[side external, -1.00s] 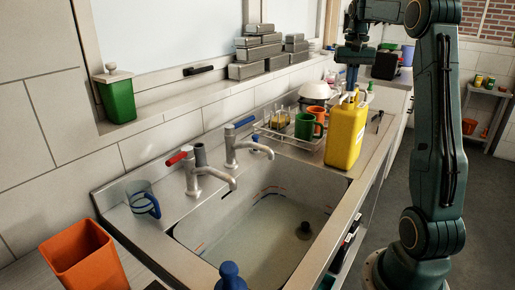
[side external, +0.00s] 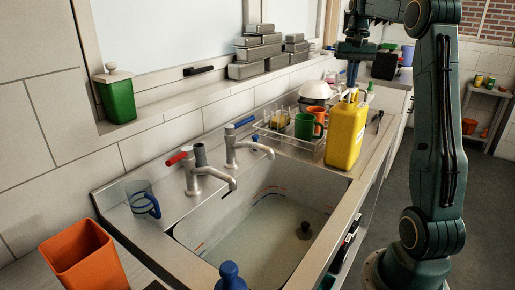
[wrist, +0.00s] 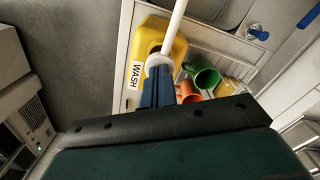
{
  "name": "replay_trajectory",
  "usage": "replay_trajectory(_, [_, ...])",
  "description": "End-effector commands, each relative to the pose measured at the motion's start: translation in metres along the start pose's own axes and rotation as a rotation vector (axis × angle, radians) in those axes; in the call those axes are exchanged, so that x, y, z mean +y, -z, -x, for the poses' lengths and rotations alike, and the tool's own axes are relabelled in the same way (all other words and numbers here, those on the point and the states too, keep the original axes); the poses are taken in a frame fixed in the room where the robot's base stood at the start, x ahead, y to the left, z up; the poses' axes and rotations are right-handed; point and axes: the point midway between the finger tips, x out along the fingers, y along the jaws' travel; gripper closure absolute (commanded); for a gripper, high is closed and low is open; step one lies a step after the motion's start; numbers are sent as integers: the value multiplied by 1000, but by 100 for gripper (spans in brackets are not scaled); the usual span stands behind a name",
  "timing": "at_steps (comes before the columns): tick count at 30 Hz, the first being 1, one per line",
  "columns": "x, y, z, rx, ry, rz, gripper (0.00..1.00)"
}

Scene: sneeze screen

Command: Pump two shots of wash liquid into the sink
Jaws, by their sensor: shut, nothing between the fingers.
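The yellow wash bottle (side external: 345,137) stands upright on the counter at the far right end of the sink (side external: 262,238). In the wrist view the bottle (wrist: 157,38) shows a WASH label and a white pump head with a long spout (wrist: 173,28). My gripper (side external: 351,84) is directly above the pump head, pointing down. Its blue fingers (wrist: 157,84) are shut and empty, close by the pump head; I cannot tell whether they touch it. The basin holds cloudy liquid and a dark round drain piece. No liquid stream is visible at the spout.
A rack (side external: 272,138) with a green mug (side external: 304,126) and an orange mug (side external: 320,115) stands left of the bottle. Two taps (side external: 205,172) rise behind the basin. An orange container (side external: 82,258) and a blue knob-topped object (side external: 230,275) are in front.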

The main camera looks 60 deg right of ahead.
Motion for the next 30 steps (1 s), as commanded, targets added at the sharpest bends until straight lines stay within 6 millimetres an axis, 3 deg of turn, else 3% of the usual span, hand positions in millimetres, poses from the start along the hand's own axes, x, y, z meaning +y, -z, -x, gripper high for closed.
replay_trajectory(30, [0,0,20,0,0,0,100])
